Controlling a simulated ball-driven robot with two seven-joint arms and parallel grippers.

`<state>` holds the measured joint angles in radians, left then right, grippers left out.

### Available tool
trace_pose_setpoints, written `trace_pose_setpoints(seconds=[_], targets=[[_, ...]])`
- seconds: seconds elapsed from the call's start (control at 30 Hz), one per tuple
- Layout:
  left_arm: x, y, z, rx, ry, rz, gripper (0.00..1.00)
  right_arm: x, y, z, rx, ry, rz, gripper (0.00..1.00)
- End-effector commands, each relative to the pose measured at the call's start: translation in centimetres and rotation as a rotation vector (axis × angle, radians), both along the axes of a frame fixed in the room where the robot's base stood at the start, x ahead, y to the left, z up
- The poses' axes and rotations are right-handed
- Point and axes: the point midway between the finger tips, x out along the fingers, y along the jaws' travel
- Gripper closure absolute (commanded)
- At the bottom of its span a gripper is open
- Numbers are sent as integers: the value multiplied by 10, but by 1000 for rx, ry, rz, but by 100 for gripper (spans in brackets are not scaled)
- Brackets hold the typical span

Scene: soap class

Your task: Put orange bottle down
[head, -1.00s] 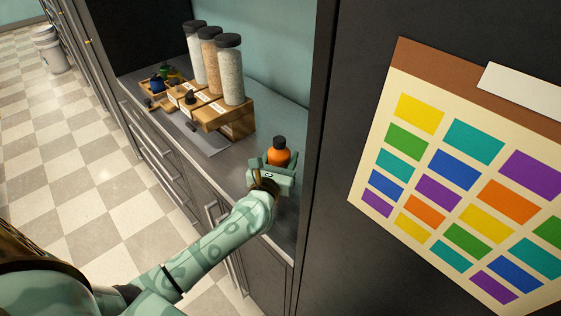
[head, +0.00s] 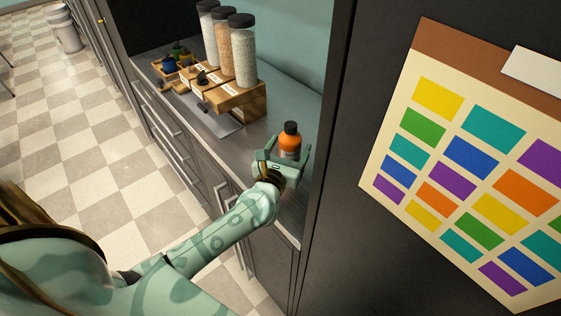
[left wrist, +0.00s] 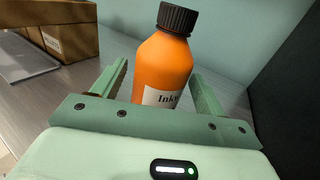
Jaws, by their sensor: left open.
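The orange bottle (head: 290,141) with a dark cap stands upright on the grey counter (head: 247,146), near the tall dark panel. My left gripper (head: 286,158) is open, with its fingers on either side of the bottle. In the left wrist view the orange bottle (left wrist: 164,68) stands between the two spread green fingers (left wrist: 158,92), with gaps visible on both sides. Its label is partly hidden by the gripper's front edge. My right gripper is not in view.
Three tall jars (head: 228,48) stand on a wooden stand (head: 238,103) farther back on the counter. Small dark bottles (head: 172,60) sit in a wooden tray beyond. A dark panel (head: 340,130) with a colour chart (head: 450,150) closes off the right side.

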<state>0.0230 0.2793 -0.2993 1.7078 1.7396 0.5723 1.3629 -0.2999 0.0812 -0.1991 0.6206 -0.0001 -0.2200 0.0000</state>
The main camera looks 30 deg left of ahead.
Motion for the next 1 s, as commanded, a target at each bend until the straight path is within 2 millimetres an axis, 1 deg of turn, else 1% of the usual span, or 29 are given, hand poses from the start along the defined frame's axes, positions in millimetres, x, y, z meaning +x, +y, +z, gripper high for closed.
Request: trace_pose_setpoints(seconds=[0.03,0.2,0.3,0.4,0.57,0.87,1.0], targets=[[-13,-2,0,0,2,0,27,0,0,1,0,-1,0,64],[-53,-9,-1,0,2,0,27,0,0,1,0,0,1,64],[-72,-12,-1,1,2,-1,27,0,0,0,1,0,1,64],[-85,-14,-1,1,1,1,27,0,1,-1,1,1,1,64],[-94,-16,0,0,-1,1,27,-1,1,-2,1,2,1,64],[-94,-16,0,4,0,0,27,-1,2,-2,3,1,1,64],[-94,-16,-4,46,9,-4,27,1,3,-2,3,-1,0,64]])
